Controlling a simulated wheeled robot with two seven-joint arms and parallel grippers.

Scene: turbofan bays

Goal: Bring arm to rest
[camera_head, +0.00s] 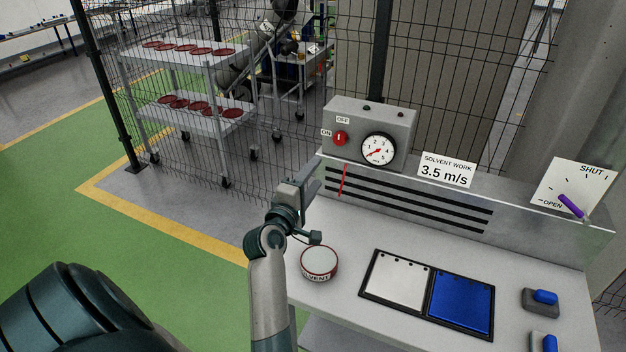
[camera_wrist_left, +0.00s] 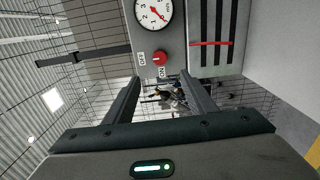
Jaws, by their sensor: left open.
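My left arm comes up from the bottom of the head view. Its gripper (camera_head: 308,186) is raised beside the left end of the workbench (camera_head: 340,290), left of the grey control box (camera_head: 405,120). In the left wrist view the two fingers of the left gripper (camera_wrist_left: 170,92) stand apart with nothing between them. Past them are the red knob (camera_wrist_left: 160,57) and the dial (camera_wrist_left: 153,14) of the control box, apart from the fingers. My right gripper is not in either view.
A solvent tin (camera_head: 319,262) stands near the bench's left edge. A tray with white and blue panels (camera_head: 460,303), blue-topped blocks (camera_head: 541,300) and a purple-handled lever (camera_head: 572,206) are farther right. A mesh fence (camera_head: 290,150) stands behind. Green floor (camera_head: 150,240) lies clear at left.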

